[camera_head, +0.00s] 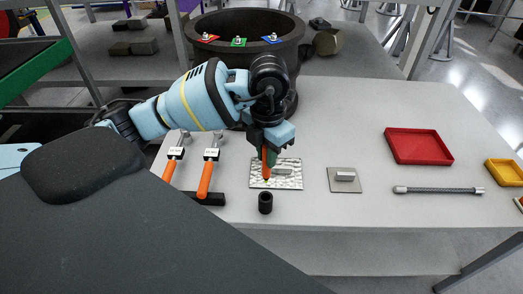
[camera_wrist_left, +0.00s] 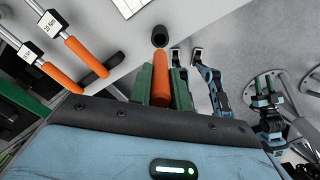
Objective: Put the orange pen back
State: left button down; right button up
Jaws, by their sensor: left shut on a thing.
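The orange pen (camera_head: 266,168) is held by my left gripper (camera_head: 268,147), pointing down above the table. In the left wrist view, the pen (camera_wrist_left: 161,88) lies between the green fingers of the gripper (camera_wrist_left: 161,88), which is shut on it. A small black cylindrical holder (camera_head: 265,203) stands on the table just in front of the pen. The holder also shows in the left wrist view (camera_wrist_left: 159,37), close beyond the pen's end. The pen looks apart from the holder. A blue and green part at the right of the left wrist view may be my right gripper; its jaws are unclear.
A textured metal plate (camera_head: 290,174) and a grey plate (camera_head: 344,180) lie behind and right. A red tray (camera_head: 418,146), a grey rod (camera_head: 438,190) and a yellow tray (camera_head: 504,172) are farther right. A large dark ring (camera_head: 245,24) stands behind.

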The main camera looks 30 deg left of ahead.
aim_at(266, 179)
jog(key=shift+w+a+r, duration=0.1)
jog(key=shift+r, duration=0.05)
